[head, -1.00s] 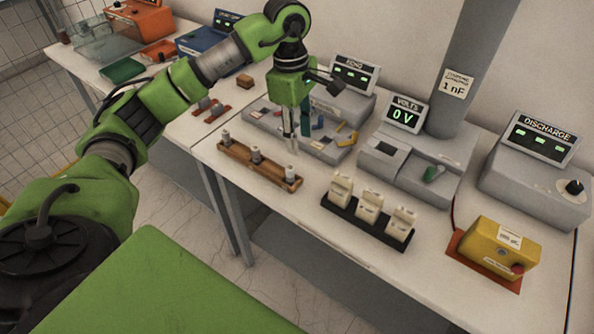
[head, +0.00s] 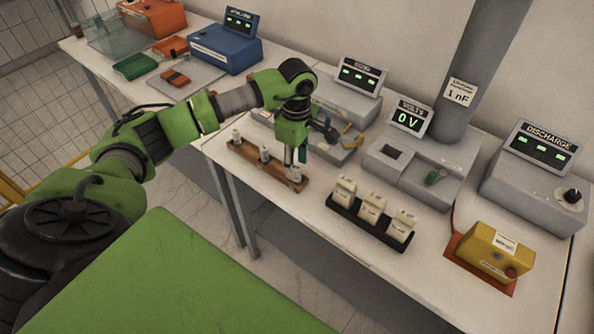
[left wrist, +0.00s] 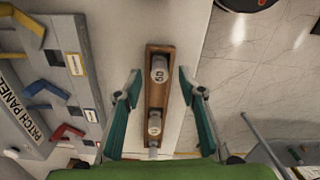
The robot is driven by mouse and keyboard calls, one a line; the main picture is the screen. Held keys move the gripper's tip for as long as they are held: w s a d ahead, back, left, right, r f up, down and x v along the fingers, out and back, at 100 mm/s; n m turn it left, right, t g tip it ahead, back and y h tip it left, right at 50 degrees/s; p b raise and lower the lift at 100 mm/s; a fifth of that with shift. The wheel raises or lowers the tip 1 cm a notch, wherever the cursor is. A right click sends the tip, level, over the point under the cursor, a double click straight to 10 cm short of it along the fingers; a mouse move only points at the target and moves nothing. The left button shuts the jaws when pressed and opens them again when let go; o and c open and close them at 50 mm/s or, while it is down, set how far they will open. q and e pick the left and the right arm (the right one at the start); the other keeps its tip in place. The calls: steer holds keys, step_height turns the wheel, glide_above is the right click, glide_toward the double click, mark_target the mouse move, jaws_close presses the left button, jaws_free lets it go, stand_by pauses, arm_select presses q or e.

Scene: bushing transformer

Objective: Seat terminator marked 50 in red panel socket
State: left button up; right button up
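The terminator marked 50 (left wrist: 159,73) is a pale cylinder standing in a wooden rack (left wrist: 149,92). My left gripper (left wrist: 159,80) is open around it, one green finger on each side, with gaps showing. In the head view the left gripper (head: 298,166) points down over the right end of the wooden rack (head: 249,155). A second terminator (left wrist: 154,123) stands behind in the rack; its marking is not readable. The grey patch panel (left wrist: 22,113) is at the left of the wrist view, with a red socket piece (left wrist: 68,134) beside blue and yellow ones. My right gripper is not in view.
A black tray with white blocks (head: 371,212) stands right of the rack. Behind are the echo box (head: 361,77), the volts box (head: 408,118) and the discharge box (head: 540,150). A yellow box (head: 493,252) sits at the front right. The bench edge is close to the rack.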

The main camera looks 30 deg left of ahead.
mark_target(297, 176)
arm_select(q)
steer(key=shift+f+p, duration=0.35)
steer(key=shift+f, duration=1)
jaws_close()
steer(key=shift+r, duration=0.1)
